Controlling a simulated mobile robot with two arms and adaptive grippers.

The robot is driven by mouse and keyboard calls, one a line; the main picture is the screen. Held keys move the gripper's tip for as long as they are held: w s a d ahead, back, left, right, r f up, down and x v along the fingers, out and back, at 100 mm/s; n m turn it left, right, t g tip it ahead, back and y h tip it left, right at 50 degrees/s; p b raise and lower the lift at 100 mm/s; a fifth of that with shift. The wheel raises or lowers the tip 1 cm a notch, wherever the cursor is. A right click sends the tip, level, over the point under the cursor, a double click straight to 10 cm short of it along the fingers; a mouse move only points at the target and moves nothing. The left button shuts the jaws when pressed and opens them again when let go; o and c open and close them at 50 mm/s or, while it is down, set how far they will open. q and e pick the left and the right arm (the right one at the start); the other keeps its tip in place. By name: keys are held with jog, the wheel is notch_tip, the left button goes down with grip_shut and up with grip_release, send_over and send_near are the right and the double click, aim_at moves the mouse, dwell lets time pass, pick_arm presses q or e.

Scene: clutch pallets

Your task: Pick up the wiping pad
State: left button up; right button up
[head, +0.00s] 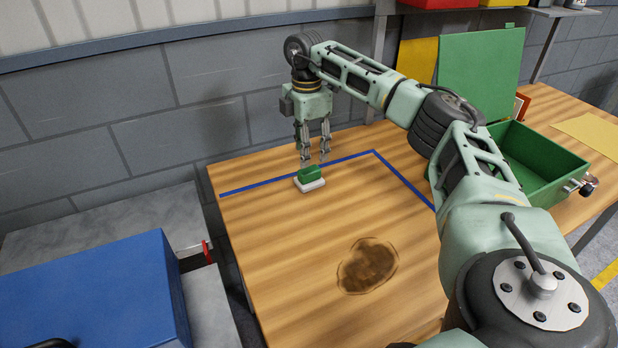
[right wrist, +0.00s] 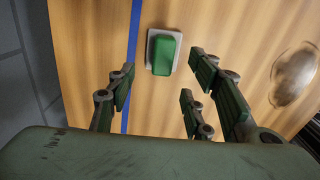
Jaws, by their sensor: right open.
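The wiping pad (head: 311,177) has a green grip block on a white base. It lies on the wooden table, just inside the blue line. It also shows in the right wrist view (right wrist: 163,53), ahead of the fingers. My right gripper (head: 314,160) is open and points down, above and slightly behind the pad in the head view. In the right wrist view its fingers (right wrist: 165,82) are spread apart with nothing between them. The pad's green block appears close to the fingertips, and I see no clear contact. My left gripper is not in view.
A brown stain (head: 368,266) marks the table (head: 290,240) in front of the pad. A green open bin (head: 545,165) stands at the right. A blue box (head: 95,295) is at the lower left. A grey block wall (head: 130,110) stands behind the table.

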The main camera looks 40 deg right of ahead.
aim_at(309, 169)
jog(key=shift+s+f, duration=0.1)
jog(key=shift+f, duration=0.4)
jog(key=f, duration=0.2)
jog(key=f+p, duration=0.1)
jog(key=f, duration=0.2)
jog(key=shift+s+d+f, duration=0.15)
jog(key=shift+s+f, duration=0.05)
jog(key=shift+f, duration=0.5)
jog(key=shift+c, duration=0.8)
grip_shut()
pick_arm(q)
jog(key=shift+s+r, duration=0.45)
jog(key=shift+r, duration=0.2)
pick_arm(e)
jog(key=shift+r, duration=0.1)
